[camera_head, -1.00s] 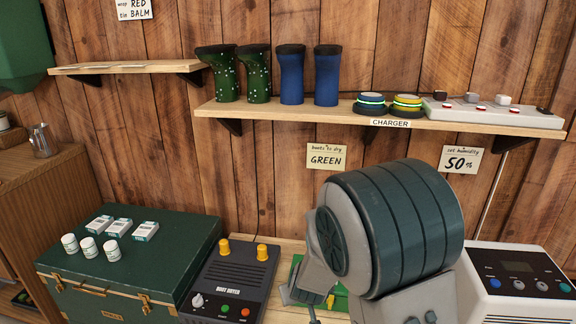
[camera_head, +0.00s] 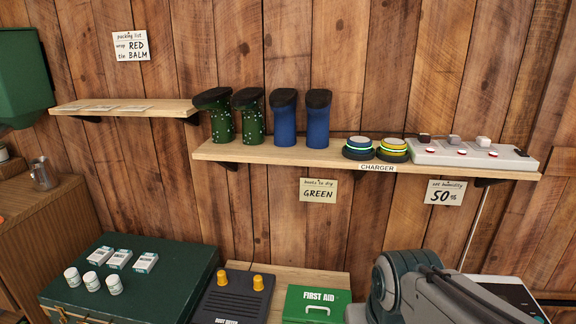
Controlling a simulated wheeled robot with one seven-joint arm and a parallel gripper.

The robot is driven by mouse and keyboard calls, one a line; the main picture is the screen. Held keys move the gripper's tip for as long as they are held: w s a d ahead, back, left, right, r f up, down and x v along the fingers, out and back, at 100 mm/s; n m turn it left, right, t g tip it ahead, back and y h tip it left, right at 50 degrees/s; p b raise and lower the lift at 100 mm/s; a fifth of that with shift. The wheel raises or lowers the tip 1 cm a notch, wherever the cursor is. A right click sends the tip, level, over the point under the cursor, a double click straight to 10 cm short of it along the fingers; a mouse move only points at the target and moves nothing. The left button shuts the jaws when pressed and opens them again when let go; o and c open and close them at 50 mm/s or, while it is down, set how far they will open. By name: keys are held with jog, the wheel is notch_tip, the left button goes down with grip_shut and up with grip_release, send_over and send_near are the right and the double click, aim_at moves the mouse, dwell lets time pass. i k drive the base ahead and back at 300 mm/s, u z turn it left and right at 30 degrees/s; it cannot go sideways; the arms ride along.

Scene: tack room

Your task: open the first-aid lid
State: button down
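The green first-aid box (camera_head: 313,306) stands on the light wooden surface at the bottom centre of the head view. Its lid faces up with white "FIRST AID" lettering and looks shut. A pale handle shows on its front, and its lower part is cut off by the picture edge. My grey and dark green arm (camera_head: 402,287) is to the right of the box. My gripper is not visible in the current view, so I cannot see its fingers or what they touch.
A dark boot dryer (camera_head: 233,298) stands just left of the box. A green trunk (camera_head: 183,275) with small boxes and jars is further left. A white device (camera_head: 512,292) is partly behind my arm. A shelf (camera_head: 270,152) with boots and chargers hangs above.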

aim_at(319, 301)
jog(key=k, duration=0.65)
jog(key=u, duration=0.4)
jog(key=i, duration=1.6)
jog(key=z, duration=0.7)
